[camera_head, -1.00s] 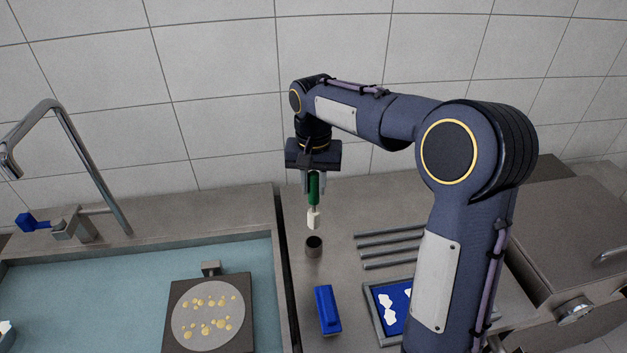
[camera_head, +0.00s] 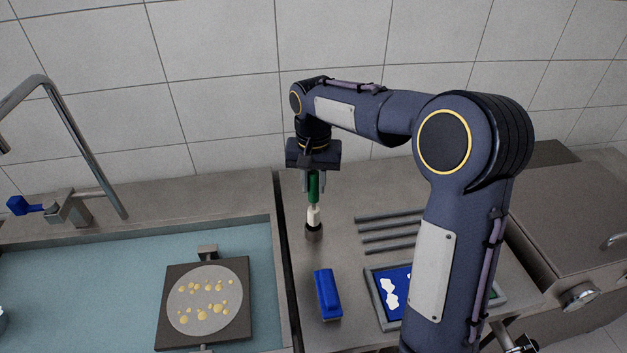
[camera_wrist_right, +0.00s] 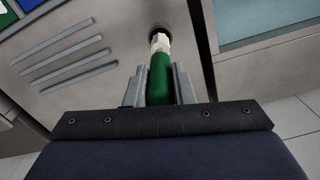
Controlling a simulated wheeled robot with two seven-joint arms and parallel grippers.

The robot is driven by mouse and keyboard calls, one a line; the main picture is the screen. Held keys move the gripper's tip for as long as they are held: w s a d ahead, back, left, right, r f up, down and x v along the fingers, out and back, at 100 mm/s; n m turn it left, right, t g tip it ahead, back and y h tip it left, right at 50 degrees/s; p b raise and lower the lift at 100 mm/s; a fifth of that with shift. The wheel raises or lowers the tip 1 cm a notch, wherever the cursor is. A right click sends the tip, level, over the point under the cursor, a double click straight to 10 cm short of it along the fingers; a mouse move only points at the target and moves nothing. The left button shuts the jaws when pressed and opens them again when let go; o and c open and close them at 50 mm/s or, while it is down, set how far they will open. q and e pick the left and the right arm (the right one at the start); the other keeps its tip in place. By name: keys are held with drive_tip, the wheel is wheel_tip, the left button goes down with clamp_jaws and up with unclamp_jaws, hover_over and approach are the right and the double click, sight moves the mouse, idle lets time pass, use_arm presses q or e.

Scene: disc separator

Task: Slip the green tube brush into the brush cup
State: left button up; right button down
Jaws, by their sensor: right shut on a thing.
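The green tube brush (camera_head: 314,188) hangs upright, green handle up and white bristles down. My right gripper (camera_head: 313,186) is shut on its handle. In the right wrist view the green handle (camera_wrist_right: 159,79) sits between the fingers of the right gripper (camera_wrist_right: 159,90). The brush cup (camera_head: 313,234) is a small dark metal cylinder on the counter, directly below the brush. The bristle end is at the cup's mouth; its tip seems to be just inside, but the depth is hard to tell. In the wrist view the cup (camera_wrist_right: 155,30) is partly hidden behind the bristles. My left gripper is out of view.
A blue block-shaped brush (camera_head: 327,294) lies in front of the cup. Raised metal bars (camera_head: 391,232) and a tray with a blue mat (camera_head: 374,299) are to the right. A sink (camera_head: 100,260) with a dark square plate (camera_head: 247,300) is to the left.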

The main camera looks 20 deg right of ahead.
sight(313, 202)
drive_tip(key=shift+f+b, duration=0.7)
drive_tip(key=shift+f, duration=0.45)
idle(0.4)
drive_tip(key=shift+f+b, duration=0.35)
drive_tip(key=shift+f, duration=0.4)
drive_tip(key=shift+f+b, duration=0.6)
drive_tip(key=shift+f, duration=0.15)
drive_tip(key=c, duration=1.1)
unclamp_jaws()
drive_tip(key=shift+c, duration=0.2)
